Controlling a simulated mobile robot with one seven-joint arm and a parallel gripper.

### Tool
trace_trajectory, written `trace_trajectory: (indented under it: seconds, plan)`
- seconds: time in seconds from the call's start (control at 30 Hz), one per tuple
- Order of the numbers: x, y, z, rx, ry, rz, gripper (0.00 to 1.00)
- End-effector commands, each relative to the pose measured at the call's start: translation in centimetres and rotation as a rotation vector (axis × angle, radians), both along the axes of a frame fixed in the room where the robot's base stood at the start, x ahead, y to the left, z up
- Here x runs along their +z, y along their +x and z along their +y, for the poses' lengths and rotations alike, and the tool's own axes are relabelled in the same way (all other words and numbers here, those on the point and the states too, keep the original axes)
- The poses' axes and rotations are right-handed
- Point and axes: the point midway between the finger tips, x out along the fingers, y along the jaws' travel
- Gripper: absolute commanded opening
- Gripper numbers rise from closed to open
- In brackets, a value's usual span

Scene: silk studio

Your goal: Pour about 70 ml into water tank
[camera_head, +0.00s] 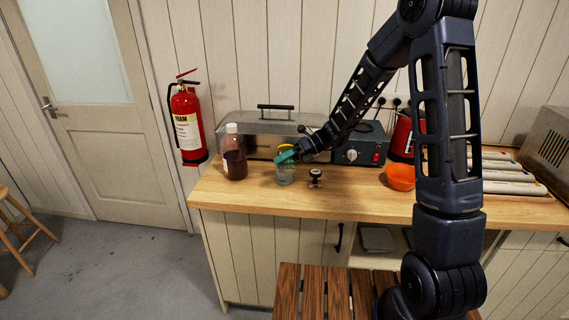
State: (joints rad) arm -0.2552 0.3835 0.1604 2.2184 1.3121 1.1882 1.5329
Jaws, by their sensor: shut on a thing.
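My gripper (291,156), with teal fingertips, reaches down from the right to the worktop. It is shut on a small clear glass vessel (285,175), which looks upright at or just above the wood. How much liquid is in the vessel is too small to tell. Behind it stands a long grey steamer-like case (226,132) with a black handle on top. A green-grey unit (362,146) with a dial and a red switch stands to its right. I cannot tell which part is the water tank. A yellow item (284,148) shows just behind my gripper, mostly hidden.
A dark red bottle with a white cap (234,155) stands left of the vessel. A small dark-topped object (315,177) stands close on its right. The worktop's front edge (300,207) is clear.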

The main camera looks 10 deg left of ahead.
Motion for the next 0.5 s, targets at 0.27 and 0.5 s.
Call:
trace_trajectory:
  seconds: [0.27, 0.5]
  plan:
    - [-0.32, -0.11, -0.01, 0.000, -0.018, 0.079, 0.24]
    - [-0.48, -0.15, -0.04, 0.000, -0.026, 0.118, 0.24]
